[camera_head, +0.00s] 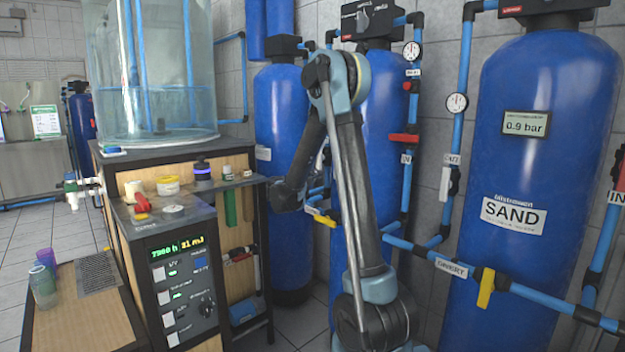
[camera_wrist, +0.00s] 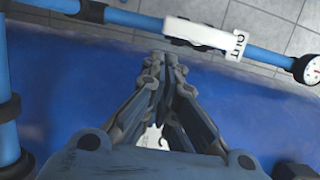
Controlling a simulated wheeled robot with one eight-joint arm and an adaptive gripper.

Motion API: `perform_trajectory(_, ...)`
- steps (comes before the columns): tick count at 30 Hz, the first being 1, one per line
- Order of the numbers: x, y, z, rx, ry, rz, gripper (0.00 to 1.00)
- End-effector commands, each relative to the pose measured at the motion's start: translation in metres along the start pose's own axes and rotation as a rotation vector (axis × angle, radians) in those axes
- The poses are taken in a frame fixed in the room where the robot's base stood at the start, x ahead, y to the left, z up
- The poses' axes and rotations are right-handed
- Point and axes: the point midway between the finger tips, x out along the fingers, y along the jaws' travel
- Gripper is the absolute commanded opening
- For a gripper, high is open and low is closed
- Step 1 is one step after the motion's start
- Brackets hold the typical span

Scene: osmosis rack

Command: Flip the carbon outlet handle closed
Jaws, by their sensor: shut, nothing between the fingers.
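In the wrist view, a white valve handle (camera_wrist: 205,33) lies along a blue pipe, with a label reading OUT at its right end. I take it as the carbon outlet handle; no carbon label is readable. My gripper (camera_wrist: 168,62) is shut and empty. Its fingertips point towards the pipe and appear just below the handle's left part, with a small gap in the picture. Contact cannot be told. In the head view, my arm hides the fingers, and the dark wrist end hangs in front of the left blue tank (camera_head: 275,110).
A round gauge (camera_wrist: 308,69) sits on the pipe right of the handle. A blue tank (camera_wrist: 250,115) fills the area under my fingers. In the head view, a wooden cabinet (camera_head: 180,245) stands left of my wrist, and the sand tank (camera_head: 545,130) stands right.

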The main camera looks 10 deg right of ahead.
Motion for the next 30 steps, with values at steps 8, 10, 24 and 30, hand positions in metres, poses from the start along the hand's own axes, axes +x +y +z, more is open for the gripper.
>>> perform_trajectory(8, 0.044, 0.0, -0.001, 0.0, 0.002, 0.0, 0.0)
perform_trajectory(10, 0.05, 0.0, 0.0, 0.0, 0.0, 0.0, 0.0)
perform_trajectory(24, 0.061, 0.0, 0.0, 0.0, -0.001, 0.0, 0.0)
perform_trajectory(30, 0.064, 0.001, -0.003, 0.006, 0.003, -0.002, 0.0)
